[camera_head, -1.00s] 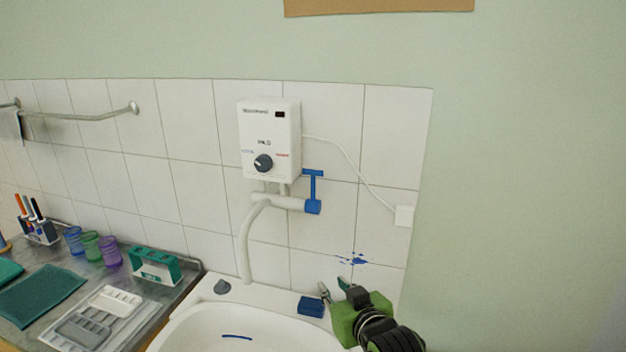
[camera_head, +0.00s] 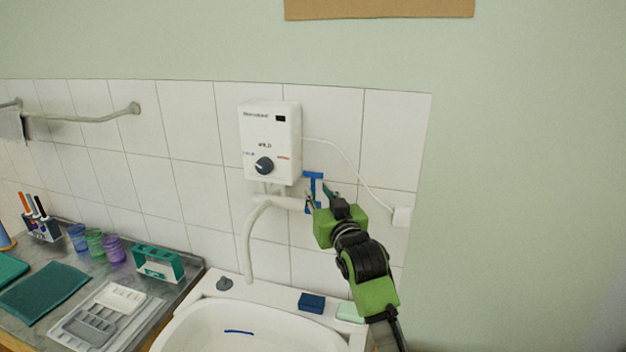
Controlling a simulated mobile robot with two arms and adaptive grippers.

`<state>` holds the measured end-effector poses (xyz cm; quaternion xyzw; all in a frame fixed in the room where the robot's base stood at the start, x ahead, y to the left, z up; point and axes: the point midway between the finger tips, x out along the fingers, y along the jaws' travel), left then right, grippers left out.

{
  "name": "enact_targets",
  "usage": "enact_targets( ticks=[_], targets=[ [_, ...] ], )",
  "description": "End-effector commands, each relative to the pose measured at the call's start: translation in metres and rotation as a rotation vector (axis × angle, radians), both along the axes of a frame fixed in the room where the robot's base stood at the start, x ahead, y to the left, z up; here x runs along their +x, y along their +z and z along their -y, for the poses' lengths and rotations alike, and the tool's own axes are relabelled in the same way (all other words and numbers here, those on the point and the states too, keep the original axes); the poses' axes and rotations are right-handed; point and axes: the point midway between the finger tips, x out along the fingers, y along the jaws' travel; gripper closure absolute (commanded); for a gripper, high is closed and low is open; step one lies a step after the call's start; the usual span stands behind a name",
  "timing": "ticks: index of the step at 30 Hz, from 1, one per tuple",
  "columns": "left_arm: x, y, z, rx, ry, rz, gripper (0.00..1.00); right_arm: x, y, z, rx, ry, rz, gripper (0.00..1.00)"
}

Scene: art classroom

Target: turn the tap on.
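The tap has a blue T-shaped handle (camera_head: 314,177) on the right end of a pale pipe below the white wall heater (camera_head: 270,143). The pale spout (camera_head: 249,240) curves down over the white sink (camera_head: 215,325). My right gripper (camera_head: 319,194) is raised at the blue handle, with its fingers apart, one near each side of the handle's stem. The gripper partly hides the handle's lower end, and I cannot tell whether the fingers touch it. No water shows below the spout. My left gripper is not in view.
A dark blue sponge (camera_head: 311,302) and a pale green bar (camera_head: 350,312) lie on the sink's back rim, with a grey stopper (camera_head: 224,283) at left. The counter at left holds coloured cups (camera_head: 95,242) and trays. A white cable runs to a wall box (camera_head: 402,216).

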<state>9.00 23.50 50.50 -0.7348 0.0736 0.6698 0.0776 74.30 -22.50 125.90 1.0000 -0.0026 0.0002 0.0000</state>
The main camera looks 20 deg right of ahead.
Motion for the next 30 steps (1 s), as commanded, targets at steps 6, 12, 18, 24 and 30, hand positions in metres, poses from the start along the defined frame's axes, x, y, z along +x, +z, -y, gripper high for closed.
enact_targets(
  ticks=[6,12,18,24,30],
  targets=[
    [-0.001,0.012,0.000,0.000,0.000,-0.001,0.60,0.030,0.002,0.000,0.000,0.000,-0.002,0.75],
    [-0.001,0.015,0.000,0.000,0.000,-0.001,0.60,0.044,0.001,0.000,0.000,0.000,0.000,0.75],
    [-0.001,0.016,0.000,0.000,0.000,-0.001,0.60,0.048,0.000,0.000,0.000,0.000,0.000,0.75],
    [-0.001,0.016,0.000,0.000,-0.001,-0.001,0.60,0.047,0.000,0.000,0.000,0.000,0.000,0.80],
    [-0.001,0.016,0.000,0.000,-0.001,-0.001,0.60,0.047,0.000,0.000,0.000,0.000,-0.001,1.00]
  ],
)
